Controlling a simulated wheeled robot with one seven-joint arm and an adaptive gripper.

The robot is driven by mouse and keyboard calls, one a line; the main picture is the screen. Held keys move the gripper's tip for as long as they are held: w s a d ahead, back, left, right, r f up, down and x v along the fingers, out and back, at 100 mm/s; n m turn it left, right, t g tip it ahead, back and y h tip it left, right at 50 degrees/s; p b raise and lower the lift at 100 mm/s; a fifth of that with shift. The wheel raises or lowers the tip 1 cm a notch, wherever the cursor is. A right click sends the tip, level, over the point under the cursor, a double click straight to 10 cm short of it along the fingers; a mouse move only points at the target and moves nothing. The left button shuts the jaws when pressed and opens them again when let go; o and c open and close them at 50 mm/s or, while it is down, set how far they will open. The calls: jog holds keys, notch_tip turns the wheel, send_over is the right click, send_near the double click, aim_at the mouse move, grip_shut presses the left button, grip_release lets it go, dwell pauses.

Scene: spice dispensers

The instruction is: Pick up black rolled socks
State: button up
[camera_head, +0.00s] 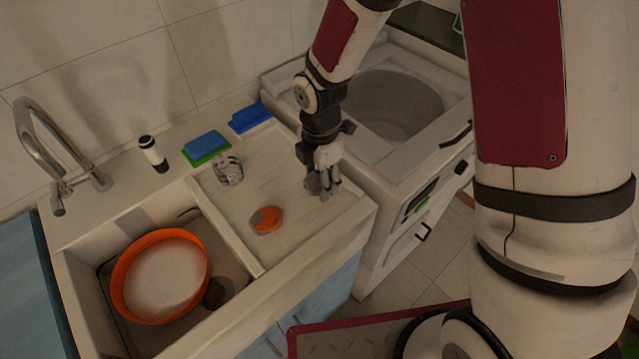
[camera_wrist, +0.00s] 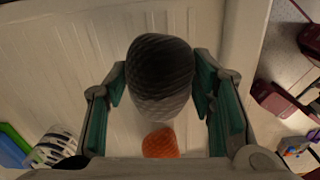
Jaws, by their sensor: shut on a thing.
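The black rolled socks (camera_wrist: 160,78) show as a dark grey ribbed roll between the two green-padded fingers in the wrist view. My gripper (camera_wrist: 163,100) is shut on them. In the head view my gripper (camera_head: 325,180) points down over the right part of the white ribbed drainboard (camera_head: 300,215), and the roll (camera_head: 312,185) shows as a small grey shape at the fingertips. I cannot tell whether the roll touches the drainboard. An orange and grey roll (camera_head: 266,220) lies apart on the drainboard; it also shows in the wrist view (camera_wrist: 160,143).
A black-and-white striped item (camera_head: 228,170) lies at the back of the drainboard. Behind are blue sponges (camera_head: 207,146) and a dark-topped bottle (camera_head: 153,153). An orange basin (camera_head: 118,285) sits in the sink at left. An open-topped washer (camera_head: 395,100) stands at right.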

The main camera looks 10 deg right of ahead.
jog(key=s+d+r+p, duration=0.1)
jog(key=s+p, duration=0.1)
jog(key=s, duration=0.6)
jog(key=s+d+r+p, duration=0.1)
jog(key=s+p, duration=0.1)
jog(key=s, duration=0.5)
jog(key=shift+s+d+r, duration=0.25)
jog(key=shift+s+d, duration=0.1)
jog(key=shift+d, duration=0.05)
